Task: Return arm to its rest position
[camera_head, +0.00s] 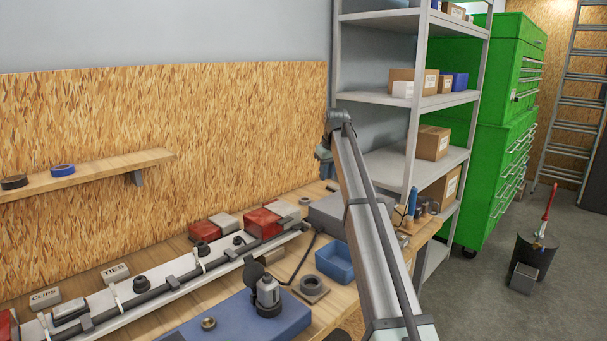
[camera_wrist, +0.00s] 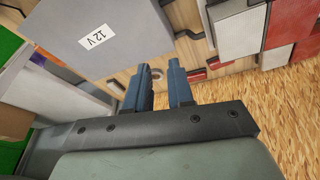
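My arm (camera_head: 368,220) rises from the lower front of the head view and bends down at its far end. My gripper (camera_head: 325,160) hangs there above the far end of the workbench, small and partly hidden by the arm. In the wrist view its two blue fingers (camera_wrist: 160,78) stand apart with a gap between them. Nothing shows held in the gap; wooden bench top shows behind it. The grey box (camera_wrist: 90,35) labelled 12 V lies beyond the fingers, left of them.
The trailer frame (camera_head: 145,303) with red lamps lies along the bench. A blue bin (camera_head: 335,262) and a blue case (camera_head: 235,322) stand in front. Metal shelving (camera_head: 385,98) rises close right of my arm's far end. The chipboard wall (camera_head: 160,115) is behind.

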